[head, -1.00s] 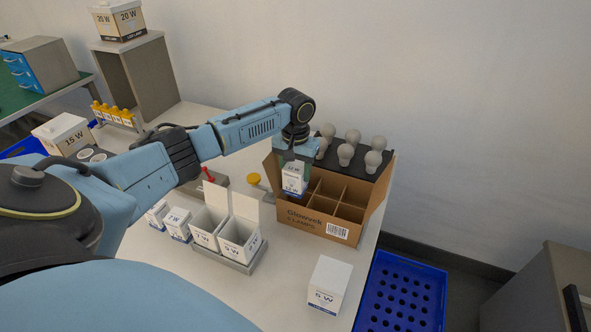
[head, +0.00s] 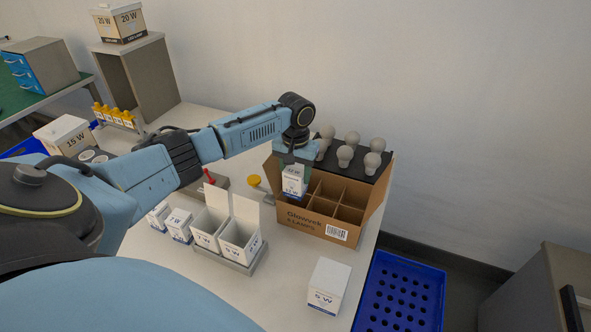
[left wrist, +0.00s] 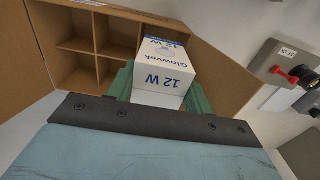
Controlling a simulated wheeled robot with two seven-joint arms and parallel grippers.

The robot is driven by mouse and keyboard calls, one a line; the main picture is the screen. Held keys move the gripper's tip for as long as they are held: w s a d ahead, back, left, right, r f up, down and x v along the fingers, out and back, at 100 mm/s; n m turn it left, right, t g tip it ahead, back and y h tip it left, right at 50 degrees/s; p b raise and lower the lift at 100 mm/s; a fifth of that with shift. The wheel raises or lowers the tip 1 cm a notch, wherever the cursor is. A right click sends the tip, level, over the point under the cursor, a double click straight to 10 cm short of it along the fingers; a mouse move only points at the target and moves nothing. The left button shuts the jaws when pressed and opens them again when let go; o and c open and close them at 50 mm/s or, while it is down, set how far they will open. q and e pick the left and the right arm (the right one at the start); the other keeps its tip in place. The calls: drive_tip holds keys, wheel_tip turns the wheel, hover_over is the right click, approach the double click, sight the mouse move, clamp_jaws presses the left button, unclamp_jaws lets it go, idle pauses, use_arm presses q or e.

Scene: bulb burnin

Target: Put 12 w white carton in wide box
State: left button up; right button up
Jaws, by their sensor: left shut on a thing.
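The white 12 W carton (head: 292,183) is in my left gripper (head: 293,172), which is shut on it. The carton is at the left end of the brown wide box (head: 318,222), over or partly inside a left compartment; its depth is hard to tell. In the left wrist view the carton (left wrist: 163,75) shows its 12 W label between the green fingers (left wrist: 160,88), with the open box (left wrist: 88,40) and its empty compartments beyond. My right gripper is not in view.
Several bulbs stand on a dark rack (head: 358,164) behind the box. Open cartons stand in a grey tray (head: 236,262) at front left. A closed 5 W carton (head: 328,286) stands near the table's front edge. A blue crate (head: 402,290) is at right, below table height.

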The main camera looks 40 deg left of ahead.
sight(295, 193)
use_arm(q)
drive_tip(key=shift+f, duration=0.1)
drive_tip(key=shift+f+b, duration=0.65)
drive_tip(key=shift+f, duration=0.8)
drive_tip(key=shift+f+b, duration=1.45)
drive_tip(key=shift+f, duration=1.5)
drive_tip(key=o, duration=0.6)
drive_tip(key=shift+c, duration=0.2)
drive_tip(key=shift+o, duration=0.8)
drive_tip(key=shift+r, duration=0.25)
wheel_tip(295, 193, up, 8)
drive_tip(key=p, duration=0.9)
drive_tip(key=shift+r+p, duration=0.25)
drive_tip(key=shift+p, duration=0.15)
